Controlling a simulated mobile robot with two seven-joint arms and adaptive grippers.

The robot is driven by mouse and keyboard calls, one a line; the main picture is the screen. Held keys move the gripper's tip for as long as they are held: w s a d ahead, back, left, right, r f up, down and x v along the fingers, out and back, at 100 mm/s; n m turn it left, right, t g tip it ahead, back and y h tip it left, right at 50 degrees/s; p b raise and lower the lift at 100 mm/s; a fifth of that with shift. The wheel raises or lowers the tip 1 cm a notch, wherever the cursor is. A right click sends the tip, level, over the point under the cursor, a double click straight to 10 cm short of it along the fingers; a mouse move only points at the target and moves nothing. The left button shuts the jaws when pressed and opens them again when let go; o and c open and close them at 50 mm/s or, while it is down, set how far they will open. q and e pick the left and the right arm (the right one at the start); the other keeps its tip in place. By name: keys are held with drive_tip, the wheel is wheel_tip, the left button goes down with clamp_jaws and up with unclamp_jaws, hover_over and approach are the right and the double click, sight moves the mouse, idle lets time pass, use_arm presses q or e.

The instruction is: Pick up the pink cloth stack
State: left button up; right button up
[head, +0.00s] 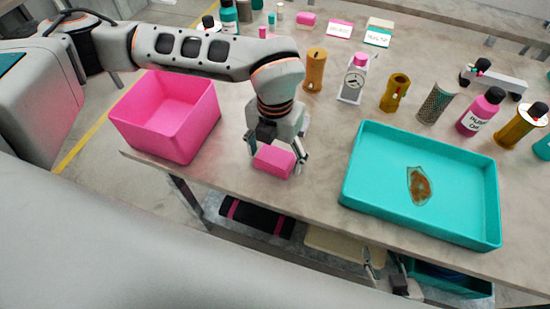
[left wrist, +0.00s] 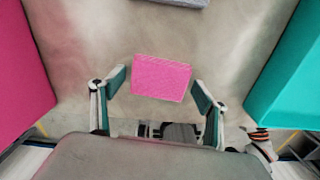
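The pink cloth stack (head: 274,162) is a small pink block on the table near its front edge. My left gripper (head: 276,158) is over it, pointing down, with its fingers apart on either side. In the left wrist view the pink cloth stack (left wrist: 161,77) lies between the two open fingertips (left wrist: 160,88), with a gap showing on each side. My right gripper (head: 388,262) is low at the table's front edge, below the teal tray. Its fingers look apart and nothing shows between them.
A pink bin (head: 165,135) stands left of the stack. A teal tray (head: 370,170) with a brown-stained clear piece (head: 419,186) is to the right. Bare table surrounds the stack.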

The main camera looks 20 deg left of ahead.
sight(275, 157)
use_arm(q)
drive_tip(key=c, duration=0.6)
wheel_tip(275, 157, up, 20)
drive_tip(key=shift+r+p, duration=0.1)
drive_tip(key=shift+p, duration=0.25)
drive_tip(key=shift+o, duration=0.3)
